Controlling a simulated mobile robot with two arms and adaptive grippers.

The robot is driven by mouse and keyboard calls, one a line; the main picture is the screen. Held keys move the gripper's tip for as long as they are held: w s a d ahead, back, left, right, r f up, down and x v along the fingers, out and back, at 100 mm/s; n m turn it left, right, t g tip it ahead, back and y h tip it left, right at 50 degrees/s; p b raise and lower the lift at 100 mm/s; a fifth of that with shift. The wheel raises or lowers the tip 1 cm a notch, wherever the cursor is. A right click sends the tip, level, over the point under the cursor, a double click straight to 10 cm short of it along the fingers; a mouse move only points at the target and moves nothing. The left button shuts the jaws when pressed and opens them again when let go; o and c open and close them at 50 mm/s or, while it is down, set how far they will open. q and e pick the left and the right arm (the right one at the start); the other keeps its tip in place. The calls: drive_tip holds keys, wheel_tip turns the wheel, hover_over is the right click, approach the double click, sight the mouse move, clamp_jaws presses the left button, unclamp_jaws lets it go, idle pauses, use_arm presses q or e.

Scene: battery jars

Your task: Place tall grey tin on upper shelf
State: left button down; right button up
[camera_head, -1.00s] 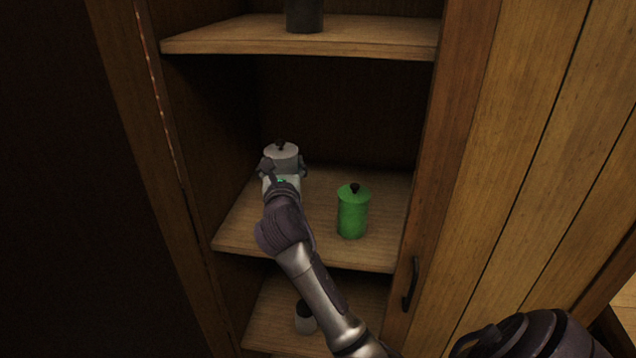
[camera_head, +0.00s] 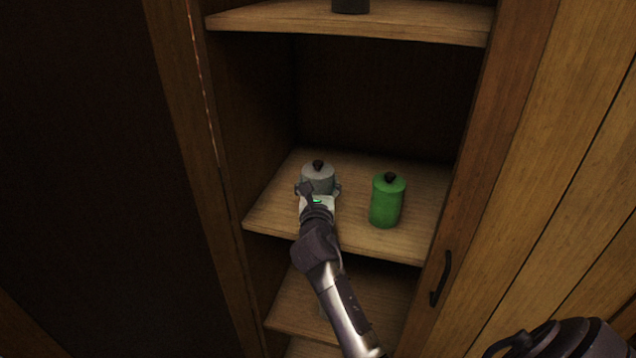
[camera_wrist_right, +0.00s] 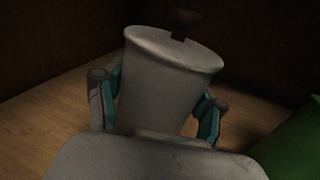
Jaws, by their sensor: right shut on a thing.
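The tall grey tin (camera_head: 318,174), with a lid and a dark knob, is over the left part of the cabinet's middle shelf (camera_head: 412,246). My right gripper (camera_head: 318,190) is shut around its sides. In the right wrist view, the teal-padded fingers (camera_wrist_right: 160,110) flank the tin (camera_wrist_right: 165,80), which looks tilted there. Its base is hidden by my gripper, so I cannot tell whether it touches the shelf. The upper shelf (camera_head: 420,22) is above, with a dark container (camera_head: 350,5) cut off by the frame's top. My left gripper is not in view.
A green jar (camera_head: 387,203) with a dark knob stands right of the grey tin; its edge enters the right wrist view (camera_wrist_right: 295,145). The cabinet door (camera_head: 530,180) with a dark handle (camera_head: 440,278) is at right. A lower shelf (camera_head: 290,310) lies beneath.

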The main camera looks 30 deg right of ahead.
drive_tip(key=o, duration=1.2)
drive_tip(key=b+v, duration=0.1)
drive_tip(key=v, duration=1.1)
drive_tip(key=shift+r+b, duration=0.15)
drive_tip(key=shift+b, duration=0.15)
